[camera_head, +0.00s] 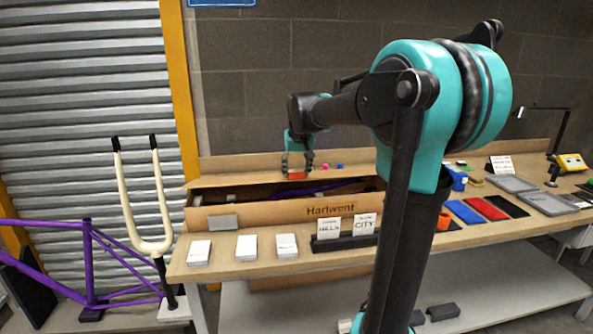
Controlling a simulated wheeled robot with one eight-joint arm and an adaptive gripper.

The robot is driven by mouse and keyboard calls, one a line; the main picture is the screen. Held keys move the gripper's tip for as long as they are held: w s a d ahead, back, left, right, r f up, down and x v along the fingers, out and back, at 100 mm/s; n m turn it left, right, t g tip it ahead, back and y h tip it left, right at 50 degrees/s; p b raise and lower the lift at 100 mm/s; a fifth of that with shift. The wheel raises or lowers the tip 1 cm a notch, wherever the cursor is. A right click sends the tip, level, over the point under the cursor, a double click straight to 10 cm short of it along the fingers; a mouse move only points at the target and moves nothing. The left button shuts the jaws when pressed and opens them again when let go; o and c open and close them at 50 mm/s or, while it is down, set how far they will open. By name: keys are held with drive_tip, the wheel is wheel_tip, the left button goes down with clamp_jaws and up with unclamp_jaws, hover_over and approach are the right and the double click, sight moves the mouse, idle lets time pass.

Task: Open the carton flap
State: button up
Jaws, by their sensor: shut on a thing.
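The long brown carton (280,210), marked "Hartwent", lies on the bench. Its top is at least partly open, and a purple tube (345,187) shows in the dark gap. A brown panel (235,174), which looks like the carton flap, rises along the back of the gap. My gripper (297,172) points down at this panel's front edge, over the middle of the carton. It is shut on a small red piece (297,176) between its fingertips. I cannot tell whether the red piece is fixed to the flap.
White card stacks (246,248) and a black sign holder (345,241) stand in front of the carton. Coloured pads (484,208), grey trays (548,202) and a blue cup (458,181) lie to the right. A purple bike frame (88,260) and cream fork (148,243) stand left.

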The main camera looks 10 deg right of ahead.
clamp_jaws()
drive_tip(key=shift+w+r, duration=0.15)
drive_tip(key=shift+r, duration=0.15)
